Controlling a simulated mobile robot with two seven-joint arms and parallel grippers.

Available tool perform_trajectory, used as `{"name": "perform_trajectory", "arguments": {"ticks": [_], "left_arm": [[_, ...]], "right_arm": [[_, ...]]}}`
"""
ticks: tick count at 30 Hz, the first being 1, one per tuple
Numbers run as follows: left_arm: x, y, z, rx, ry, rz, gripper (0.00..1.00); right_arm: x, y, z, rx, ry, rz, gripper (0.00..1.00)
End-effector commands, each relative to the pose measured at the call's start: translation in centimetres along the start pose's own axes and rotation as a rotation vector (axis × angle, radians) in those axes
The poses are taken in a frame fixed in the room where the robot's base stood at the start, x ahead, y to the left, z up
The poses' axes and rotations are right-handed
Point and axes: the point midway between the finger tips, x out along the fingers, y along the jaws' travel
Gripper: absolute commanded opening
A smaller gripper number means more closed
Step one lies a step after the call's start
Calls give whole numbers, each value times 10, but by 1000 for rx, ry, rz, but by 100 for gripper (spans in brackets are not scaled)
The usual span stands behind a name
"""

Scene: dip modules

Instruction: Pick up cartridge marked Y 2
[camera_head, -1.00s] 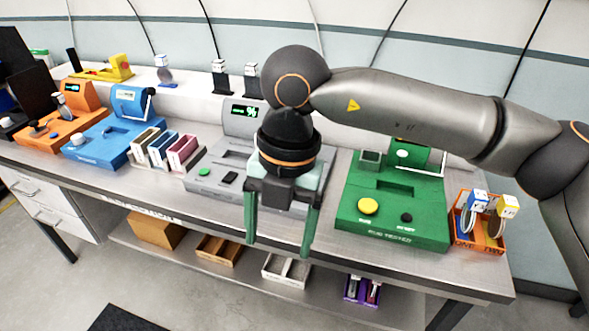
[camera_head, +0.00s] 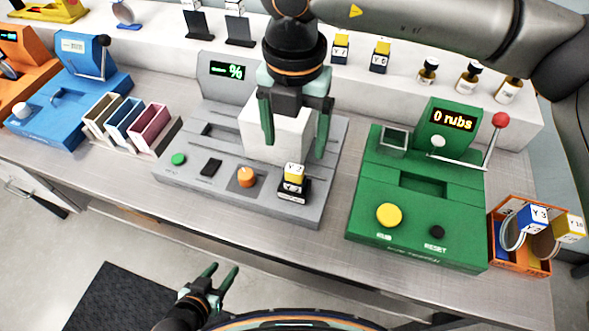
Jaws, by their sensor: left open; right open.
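My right gripper (camera_head: 295,150) is open and empty. It points down over the grey machine (camera_head: 212,178), with its fingers in front of a white block (camera_head: 258,130). Just below its fingertips, a small cartridge (camera_head: 293,176) with a yellow and white top and a dark base stands at the machine's front right. Its marking is too small to read surely. Two more yellow-topped cartridges, one left (camera_head: 341,48) and one right (camera_head: 380,57), stand on the back shelf; their numbers are unclear. My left gripper (camera_head: 223,270) is open and empty, low in front of the table.
The green machine (camera_head: 370,217) reads "0 rubs" and has a red-knobbed lever (camera_head: 496,130). Small open boxes (camera_head: 126,118) stand at left. The table strip (camera_head: 340,150) between the machines is clear.

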Motion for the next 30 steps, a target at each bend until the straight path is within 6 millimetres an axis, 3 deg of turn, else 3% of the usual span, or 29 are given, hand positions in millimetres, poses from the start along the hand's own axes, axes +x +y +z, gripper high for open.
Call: {"name": "perform_trajectory", "arguments": {"ticks": [4, 12, 21, 30], "left_arm": [[-4, 1, -2, 0, -4, 1, 50], [-7, 1, -5, 0, -5, 1, 50], [-14, 2, -13, 0, -4, 1, 50], [-13, 1, -14, 1, -2, 1, 50]], "right_arm": [[26, 0, 0, 1, 2, -2, 82], [48, -1, -1, 1, 1, -1, 82], [89, -1, -5, 1, 2, 0, 82], [94, -1, -4, 0, 0, 1, 80]]}}
